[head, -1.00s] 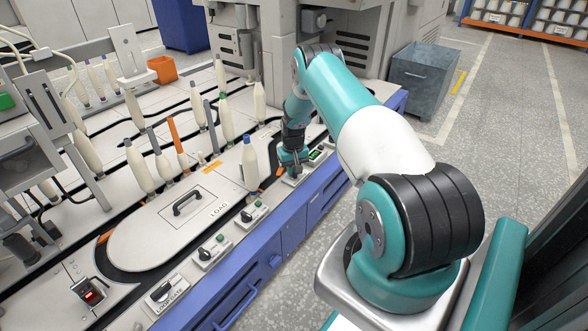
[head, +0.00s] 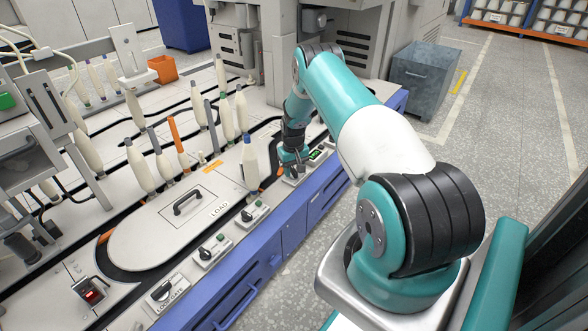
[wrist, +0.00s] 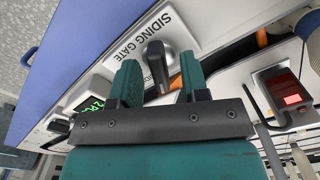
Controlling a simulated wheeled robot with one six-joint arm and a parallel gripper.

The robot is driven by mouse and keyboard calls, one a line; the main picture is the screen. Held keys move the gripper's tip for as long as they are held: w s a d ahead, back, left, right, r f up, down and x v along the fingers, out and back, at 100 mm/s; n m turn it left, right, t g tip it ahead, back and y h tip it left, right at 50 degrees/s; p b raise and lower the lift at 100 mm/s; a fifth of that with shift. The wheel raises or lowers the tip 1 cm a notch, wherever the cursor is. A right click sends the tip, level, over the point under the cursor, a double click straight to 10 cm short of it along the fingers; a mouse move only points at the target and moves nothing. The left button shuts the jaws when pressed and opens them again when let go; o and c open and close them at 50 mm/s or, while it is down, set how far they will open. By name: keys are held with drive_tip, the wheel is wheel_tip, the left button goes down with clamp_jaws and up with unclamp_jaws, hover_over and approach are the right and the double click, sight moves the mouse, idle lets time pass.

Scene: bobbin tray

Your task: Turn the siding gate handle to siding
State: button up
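The siding gate handle (wrist: 156,57) is a black lever on a pale plate labelled SIDING GATE (wrist: 135,40), in the upper middle of the wrist view. My gripper (wrist: 160,78) has two teal fingers, spread apart, one on each side of the lever's lower end. I cannot tell whether either finger touches it. In the head view my gripper (head: 293,168) is low over the right part of the machine's front edge and hides the handle. Part of the plate's lettering is behind the fingers.
A green-lit display (wrist: 92,106) is left of the plate, and a red-lit sensor (wrist: 290,98) stands to the right. In the head view a bobbin with a blue top (head: 250,160) stands close left of my gripper. Other knobs, including LOOP GATE (head: 162,292), line the front edge.

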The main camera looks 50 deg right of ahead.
sight(293, 169)
wheel_tip(293, 169, up, 17)
drive_tip(key=p, duration=0.5)
drive_tip(key=shift+r, duration=0.2)
